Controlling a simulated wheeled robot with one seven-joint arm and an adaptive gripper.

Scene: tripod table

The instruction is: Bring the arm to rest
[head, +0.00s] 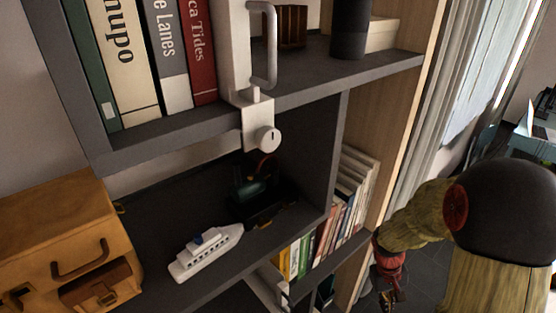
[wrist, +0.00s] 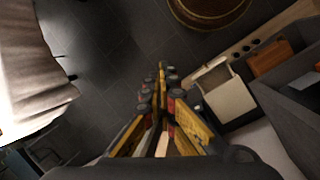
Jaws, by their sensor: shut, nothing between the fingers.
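My arm shows at the right of the head view, with a straw-coloured sleeve-like surface, a red joint and a dark rounded part. My gripper (head: 390,294) hangs low beside the right edge of the shelf unit, over dark floor, and is small and partly unclear there. In the wrist view my gripper (wrist: 162,72) has yellow and black fingers that come together at the tips. It is shut and empty, with dark floor tiles beyond it.
The dark shelf unit (head: 340,150) holds upright books (head: 200,50), a white toy ship (head: 207,252) and a tan case (head: 50,235). Grey curtains (head: 450,90) hang at the right. The wrist view shows a round brown object (wrist: 210,8) and a pale box (wrist: 222,90) near the gripper.

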